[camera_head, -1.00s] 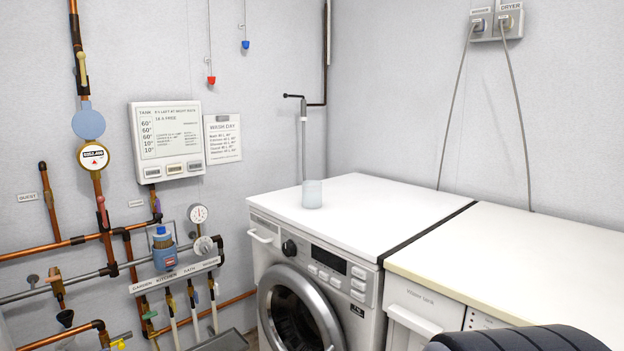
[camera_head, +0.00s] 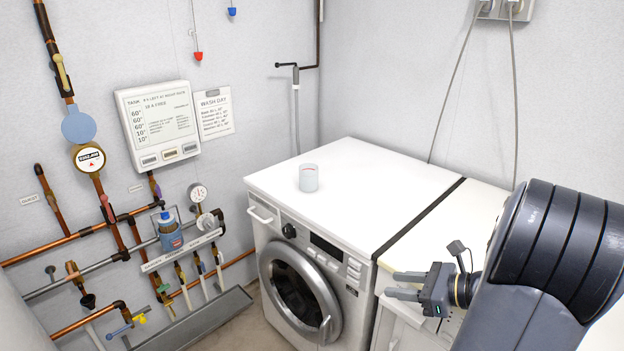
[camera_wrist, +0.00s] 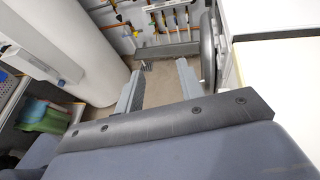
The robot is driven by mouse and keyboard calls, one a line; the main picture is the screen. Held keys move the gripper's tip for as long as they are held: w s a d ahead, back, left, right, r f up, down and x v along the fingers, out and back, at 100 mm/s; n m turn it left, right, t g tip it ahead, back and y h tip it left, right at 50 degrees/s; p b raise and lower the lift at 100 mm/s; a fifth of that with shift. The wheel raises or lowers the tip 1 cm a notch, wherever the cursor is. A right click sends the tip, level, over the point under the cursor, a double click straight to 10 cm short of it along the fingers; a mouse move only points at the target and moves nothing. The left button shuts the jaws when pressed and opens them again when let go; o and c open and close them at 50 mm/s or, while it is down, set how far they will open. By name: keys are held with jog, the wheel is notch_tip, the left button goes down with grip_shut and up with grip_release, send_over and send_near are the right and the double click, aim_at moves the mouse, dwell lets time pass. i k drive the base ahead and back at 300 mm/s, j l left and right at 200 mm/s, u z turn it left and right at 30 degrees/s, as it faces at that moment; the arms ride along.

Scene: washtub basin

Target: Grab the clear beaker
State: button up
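The clear beaker (camera_head: 309,178) stands upright on the white top of the washing machine (camera_head: 350,190), near its front left part in the head view. My gripper (camera_head: 398,285) is at the lower right, in front of the machines and apart from the beaker. Its two fingers are spread and point left, with nothing between them. The wrist view shows both fingers (camera_wrist: 158,85) apart over the floor. The beaker is not visible in the wrist view.
A second white machine (camera_head: 465,215) stands right of the washer, behind my arm. Pipes and valves (camera_head: 170,235) cover the left wall. A thin grey pipe (camera_head: 296,120) runs down behind the washer. The rest of the washer top is clear.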

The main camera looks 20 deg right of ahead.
aim_at(308, 173)
jog(key=i+j+z, duration=0.5)
jog(key=i+j, duration=0.25)
jog(key=i, duration=0.2)
jog(key=i+j+z, duration=0.5)
jog(key=i+j, duration=0.3)
jog(key=j, duration=0.25)
